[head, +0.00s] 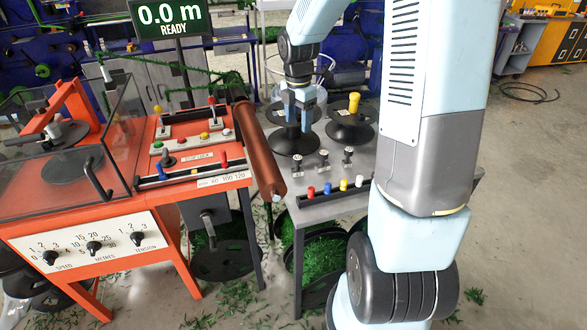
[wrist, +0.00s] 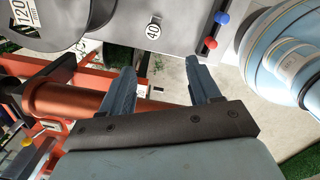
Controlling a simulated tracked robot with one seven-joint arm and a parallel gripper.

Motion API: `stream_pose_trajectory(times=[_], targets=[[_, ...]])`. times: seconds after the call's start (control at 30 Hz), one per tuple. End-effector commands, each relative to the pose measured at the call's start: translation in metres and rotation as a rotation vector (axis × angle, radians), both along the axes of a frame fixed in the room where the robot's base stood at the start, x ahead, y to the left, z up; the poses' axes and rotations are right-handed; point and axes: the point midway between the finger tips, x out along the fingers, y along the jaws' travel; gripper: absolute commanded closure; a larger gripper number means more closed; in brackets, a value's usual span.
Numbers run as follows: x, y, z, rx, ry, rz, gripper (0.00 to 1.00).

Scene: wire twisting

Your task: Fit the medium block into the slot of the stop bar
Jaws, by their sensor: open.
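My gripper (head: 304,112) is open over the left black spool (head: 291,143) on the grey table. Its two blue-grey fingers also show in the wrist view (wrist: 160,80), spread with nothing between them. Three small metal-topped pieces stand in front of the spools: a left one (head: 296,167), a middle one (head: 322,159) and a right one (head: 348,155). I cannot tell whether one of them is the medium block. The orange machine carries a small label reading STOP LOCK (head: 198,157). A dark bar (head: 190,176) lies below it; I cannot make out a slot.
A second spool (head: 350,128) with a yellow knob stands to the right. A copper-coloured roller (head: 258,150) runs between machine and table. A clear guard (head: 120,125) encloses the machine's left side.

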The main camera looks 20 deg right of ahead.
Motion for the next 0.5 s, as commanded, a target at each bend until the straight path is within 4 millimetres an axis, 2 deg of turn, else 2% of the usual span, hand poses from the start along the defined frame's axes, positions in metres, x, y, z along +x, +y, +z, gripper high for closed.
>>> stream_pose_trajectory(times=[0.1,0.2,0.37,0.5], targets=[[0.009,0.0,-0.016,0.013,0.022,0.088,0.38],[0.013,0.001,-0.023,0.019,0.03,0.131,0.38],[0.014,0.001,-0.039,0.021,0.034,0.15,0.38],[0.014,0.001,-0.063,0.021,0.034,0.149,0.38]])
